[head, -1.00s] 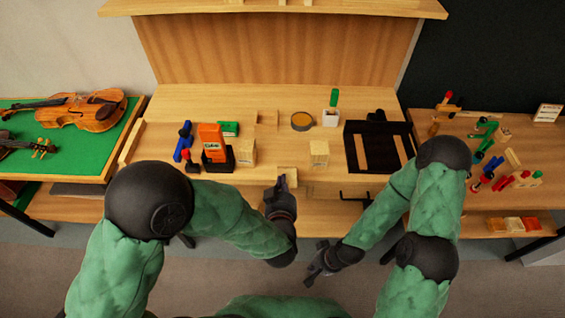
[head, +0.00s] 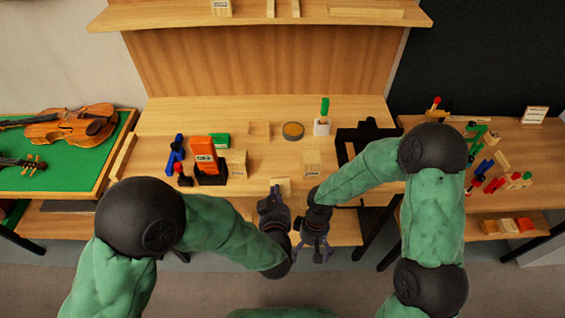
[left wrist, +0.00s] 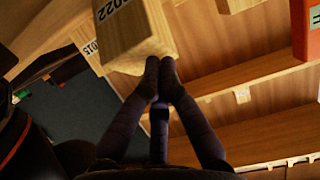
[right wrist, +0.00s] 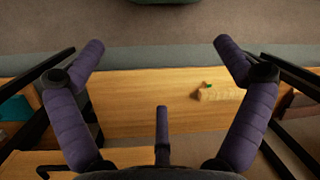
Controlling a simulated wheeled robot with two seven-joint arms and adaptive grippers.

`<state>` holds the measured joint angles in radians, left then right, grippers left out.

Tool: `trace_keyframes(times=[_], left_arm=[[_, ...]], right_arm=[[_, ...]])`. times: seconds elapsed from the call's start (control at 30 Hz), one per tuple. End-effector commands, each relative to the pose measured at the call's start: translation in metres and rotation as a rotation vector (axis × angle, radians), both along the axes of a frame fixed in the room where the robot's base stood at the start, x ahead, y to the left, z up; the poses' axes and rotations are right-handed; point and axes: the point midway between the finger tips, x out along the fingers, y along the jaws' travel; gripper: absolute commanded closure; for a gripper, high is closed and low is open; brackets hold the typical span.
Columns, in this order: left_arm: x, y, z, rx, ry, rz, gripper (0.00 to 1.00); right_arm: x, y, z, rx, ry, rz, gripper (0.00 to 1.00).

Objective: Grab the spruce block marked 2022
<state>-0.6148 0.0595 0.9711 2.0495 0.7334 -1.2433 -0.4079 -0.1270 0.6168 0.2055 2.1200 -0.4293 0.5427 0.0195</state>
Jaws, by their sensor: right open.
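Three pale wooden blocks stand near the bench's front. A block marked 2015 (left wrist: 90,50) is on the other side. My right gripper (right wrist: 155,55) is open and empty, low before the bench.
A green box (head: 219,140), a round tin (head: 293,130) and a white cup (head: 321,127) stand farther back. A black rack (head: 358,138) is at right. Bench surface between the blocks is clear.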

Motion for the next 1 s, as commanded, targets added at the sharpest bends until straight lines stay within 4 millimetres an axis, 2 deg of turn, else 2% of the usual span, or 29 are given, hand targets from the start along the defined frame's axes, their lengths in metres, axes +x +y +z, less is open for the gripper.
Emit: trace_keyframes(times=[0.2,0.4,0.57,0.73,0.9,1.0], left_arm=[[-0.001,0.001,-0.003,0.003,0.007,0.001,1.00],[-0.001,0.001,-0.003,0.003,0.006,0.001,1.00],[-0.001,0.001,-0.002,0.001,0.006,0.001,1.00],[-0.001,0.001,-0.002,0.001,0.006,0.001,1.00],[-0.001,0.001,-0.002,0.001,0.006,0.001,1.00],[-0.001,0.001,-0.002,0.001,0.005,0.001,1.00]], right_arm=[[0.031,-0.021,0.057,-0.187,-0.025,0.199,0.00],[0.055,-0.041,0.113,-0.367,-0.054,0.310,0.00],[0.100,-0.009,0.150,-0.339,-0.163,0.070,0.00],[0.141,0.026,0.196,-0.275,-0.260,-0.188,0.00],[0.156,0.064,0.228,-0.223,-0.264,-0.395,0.00],[0.159,0.076,0.239,-0.207,-0.258,-0.463,0.00]])
